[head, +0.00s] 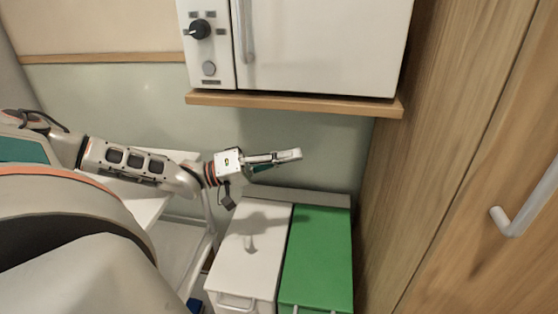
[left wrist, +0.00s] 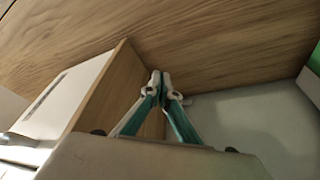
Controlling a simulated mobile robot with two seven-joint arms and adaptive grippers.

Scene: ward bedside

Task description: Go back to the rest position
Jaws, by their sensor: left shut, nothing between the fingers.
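My left gripper (head: 287,156) reaches in from the left in the head view, above the white and green bins and below the wall shelf. It points to the right, towards the wooden cabinet. In the left wrist view its two teal-sided fingers (left wrist: 160,84) come together at the tips, shut with nothing between them. My right gripper is in neither view.
A white appliance (head: 318,45) stands on a wooden shelf (head: 290,104) above my gripper. A white bin (head: 246,262) and a green bin (head: 317,255) stand below. A wooden cabinet (head: 440,120) with a handle (head: 520,212) closes off the right. A white table (head: 145,205) lies behind my arm.

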